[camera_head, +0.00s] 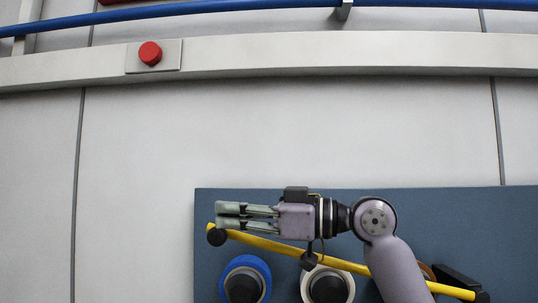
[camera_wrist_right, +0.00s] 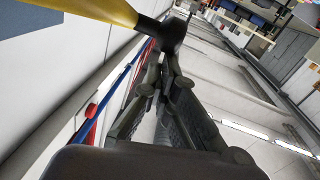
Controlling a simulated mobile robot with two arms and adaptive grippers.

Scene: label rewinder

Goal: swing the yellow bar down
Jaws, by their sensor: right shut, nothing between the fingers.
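The yellow bar (camera_head: 340,263) lies across the dark blue panel (camera_head: 208,270). It slopes gently down from a black knob (camera_head: 216,237) at its left end to the lower right. My right gripper (camera_head: 218,216) is shut and empty, pointing left, with its fingertips just above the knobbed end in the head view. My forearm covers part of the bar. In the right wrist view the bar (camera_wrist_right: 95,8) enters at top left, and the knob (camera_wrist_right: 171,34) is close to my fingertips (camera_wrist_right: 168,58). I cannot tell whether they touch. My left gripper is out of view.
Below the bar, the panel holds a blue-ringed roll (camera_head: 262,266) and a white-ringed roll (camera_head: 306,287), each with a black centre. A red button (camera_head: 150,53) sits on a beam above, and a blue rail (camera_head: 230,6) runs along the top. The wall left of the panel is clear.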

